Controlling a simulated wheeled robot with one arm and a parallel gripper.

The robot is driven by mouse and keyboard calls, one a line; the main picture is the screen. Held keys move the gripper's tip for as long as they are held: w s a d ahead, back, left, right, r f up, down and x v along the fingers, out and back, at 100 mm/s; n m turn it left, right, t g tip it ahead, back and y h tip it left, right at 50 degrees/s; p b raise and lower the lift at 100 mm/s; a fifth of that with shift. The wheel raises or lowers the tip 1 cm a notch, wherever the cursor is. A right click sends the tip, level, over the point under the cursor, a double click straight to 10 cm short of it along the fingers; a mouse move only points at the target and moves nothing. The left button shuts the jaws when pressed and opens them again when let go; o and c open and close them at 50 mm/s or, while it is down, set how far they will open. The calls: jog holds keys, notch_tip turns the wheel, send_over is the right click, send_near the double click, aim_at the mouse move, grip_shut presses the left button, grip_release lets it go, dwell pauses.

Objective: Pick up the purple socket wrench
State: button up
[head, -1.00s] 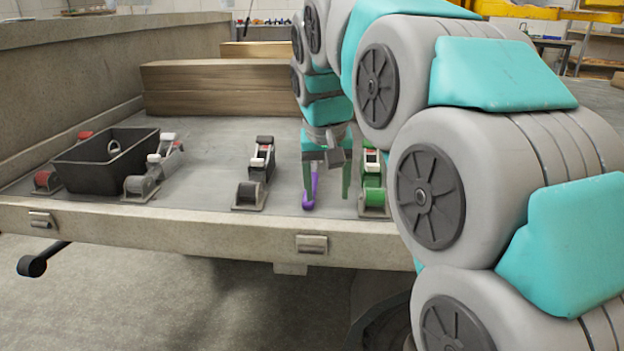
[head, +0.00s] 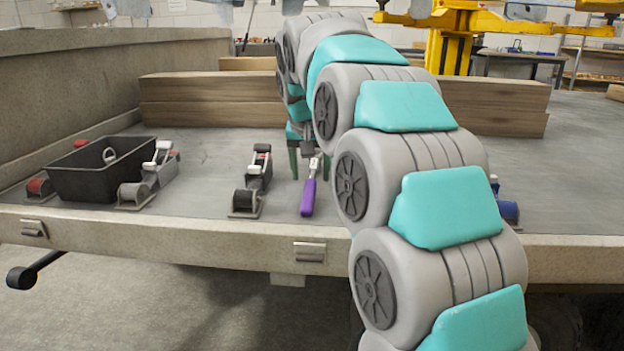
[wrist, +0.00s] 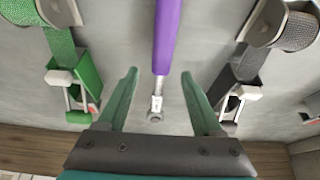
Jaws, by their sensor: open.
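The purple socket wrench lies on the grey trailer bed; its purple handle (head: 308,198) points toward the front edge in the head view. In the wrist view, the purple handle (wrist: 166,38) runs up out of the picture, and its silver head (wrist: 156,105) lies between my fingers. My gripper (wrist: 160,75) is open, with one green finger on each side of the wrench and a gap to both. In the head view, my gripper (head: 306,165) is near the head end of the wrench, partly hidden by my arm. I cannot tell its exact height above the bed.
A black ratchet strap (head: 253,183) lies left of the wrench, and a green one (wrist: 73,75) lies on its other side. A black bin (head: 88,175) stands at the left. Wooden beams (head: 200,102) lie behind. The bed's front rim (head: 200,240) is raised.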

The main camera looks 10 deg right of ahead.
aim_at(311, 180)
jog(key=x, duration=0.3)
jog(key=shift+w+f, duration=0.15)
jog(key=shift+f, duration=0.05)
grip_shut()
dwell(0.4)
jog(key=shift+r, duration=0.1)
dwell(0.7)
